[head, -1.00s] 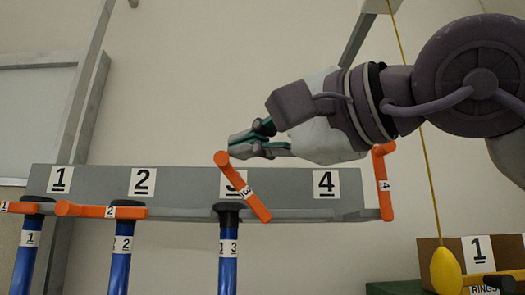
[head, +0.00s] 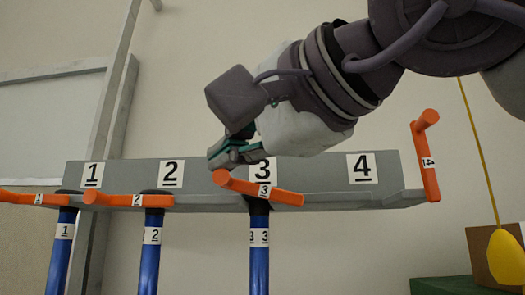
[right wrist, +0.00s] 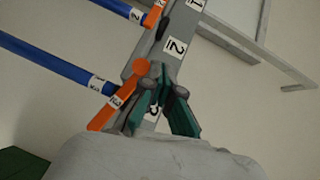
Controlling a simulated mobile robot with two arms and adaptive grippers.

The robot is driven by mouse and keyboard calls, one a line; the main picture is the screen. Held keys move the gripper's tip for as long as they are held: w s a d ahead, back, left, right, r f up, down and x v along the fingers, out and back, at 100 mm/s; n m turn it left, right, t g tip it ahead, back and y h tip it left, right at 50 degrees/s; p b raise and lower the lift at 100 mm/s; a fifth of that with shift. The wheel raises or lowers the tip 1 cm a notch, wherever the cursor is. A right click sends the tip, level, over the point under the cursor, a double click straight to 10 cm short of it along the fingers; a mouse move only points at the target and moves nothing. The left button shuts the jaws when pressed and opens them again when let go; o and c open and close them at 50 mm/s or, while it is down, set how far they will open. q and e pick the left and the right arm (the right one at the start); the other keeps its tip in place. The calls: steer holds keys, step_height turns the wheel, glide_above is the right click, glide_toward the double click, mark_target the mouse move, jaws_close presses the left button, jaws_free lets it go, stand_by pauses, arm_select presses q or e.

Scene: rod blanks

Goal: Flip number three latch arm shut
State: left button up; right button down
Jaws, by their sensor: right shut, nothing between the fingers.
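The orange number three latch arm (head: 260,188) lies nearly level across the top of the blue number three rod (head: 259,250), tilting slightly down to the right. Its knob end is at the left. It also shows in the right wrist view (right wrist: 117,102), beside my fingers. My right gripper (head: 222,152) is shut and empty, just above the knob end of that arm, in front of the grey rail (head: 320,178). I cannot tell whether it touches the arm. My left gripper is not in view.
Latch arms one (head: 20,198) and two (head: 170,200) lie level across their rods. Latch arm four (head: 427,160) stands nearly upright at the rail's right end, with no rod below. A yellow float (head: 506,257) hangs on a cord by a cardboard box (head: 482,245).

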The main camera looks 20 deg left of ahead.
steer(key=shift+a, duration=0.1)
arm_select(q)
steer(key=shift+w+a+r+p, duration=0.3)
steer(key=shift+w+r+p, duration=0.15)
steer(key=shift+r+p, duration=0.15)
arm_select(e)
steer(key=s+d+r, duration=0.5)
steer(key=d+r, duration=0.1)
steer(key=r, duration=0.4)
steer(key=shift+s+d, duration=0.2)
steer(key=shift+d, duration=0.1)
steer(key=shift+f, duration=0.1)
steer(key=shift+s, duration=0.1)
